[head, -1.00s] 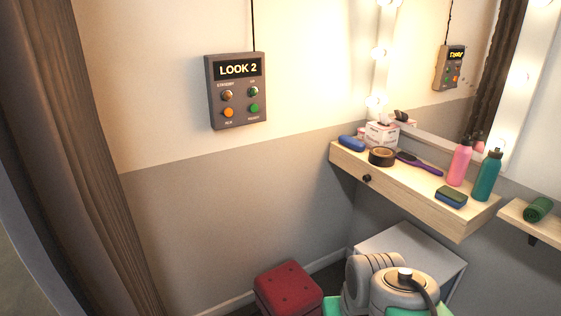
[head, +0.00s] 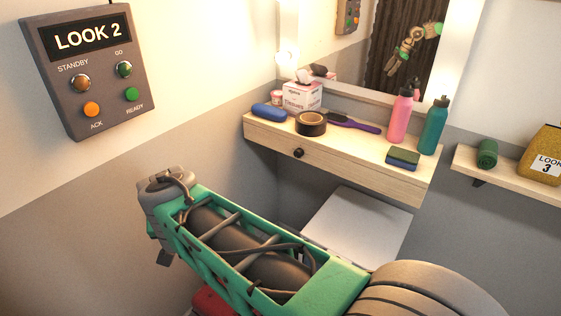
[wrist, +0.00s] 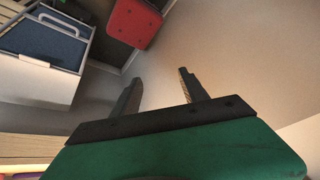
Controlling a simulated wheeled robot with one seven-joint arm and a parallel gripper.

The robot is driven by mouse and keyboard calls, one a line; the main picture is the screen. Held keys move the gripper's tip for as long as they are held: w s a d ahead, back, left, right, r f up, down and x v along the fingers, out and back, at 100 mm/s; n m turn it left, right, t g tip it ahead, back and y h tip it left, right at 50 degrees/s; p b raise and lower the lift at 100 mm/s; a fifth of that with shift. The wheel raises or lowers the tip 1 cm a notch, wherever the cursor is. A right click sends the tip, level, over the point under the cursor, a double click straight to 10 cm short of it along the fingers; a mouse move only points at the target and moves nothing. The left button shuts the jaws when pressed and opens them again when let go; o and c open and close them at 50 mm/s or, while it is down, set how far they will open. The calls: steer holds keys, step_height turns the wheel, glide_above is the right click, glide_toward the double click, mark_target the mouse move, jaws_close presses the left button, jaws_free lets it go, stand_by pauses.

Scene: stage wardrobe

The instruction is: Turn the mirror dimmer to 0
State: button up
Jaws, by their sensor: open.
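A round black knob (head: 298,153) sits on the front face of the wooden shelf (head: 380,180) under the lit mirror (head: 375,50). It may be the mirror dimmer, but I see no scale or pointer mark on it, so its setting cannot be read. My gripper (wrist: 158,88) is open in the wrist view, its two dark fingers apart with nothing between them. The knob does not show in the wrist view. In the head view my green arm reaches up from the bottom, left of and below the knob; the gripper fingers cannot be made out there.
A wall panel (head: 88,75) reading LOOK 2 hangs at left. A tissue box (head: 302,97), black tape roll (head: 311,123), pink bottle (head: 399,118), teal bottle (head: 434,127) and sponge (head: 403,158) stand on the shelf. A white cabinet (head: 358,222) is below; a red stool (wrist: 133,22) is near.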

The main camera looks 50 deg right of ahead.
steer(key=w+d+f+m+h+b, duration=0.3)
steer(key=w+d+f+m+b, duration=0.3)
steer(key=d, duration=0.3)
steer(key=m+g+h+b, duration=0.5)
steer(key=m+h+b, duration=1)
steer(key=m, duration=1.5)
glide_toward(296, 154)
steer(key=d+r+y+b, duration=0.1)
steer(key=y+b, duration=0.1)
steer(key=d, duration=0.7)
steer(key=shift+d+r, duration=0.3)
steer(key=shift+r, duration=0.05)
jaws_close()
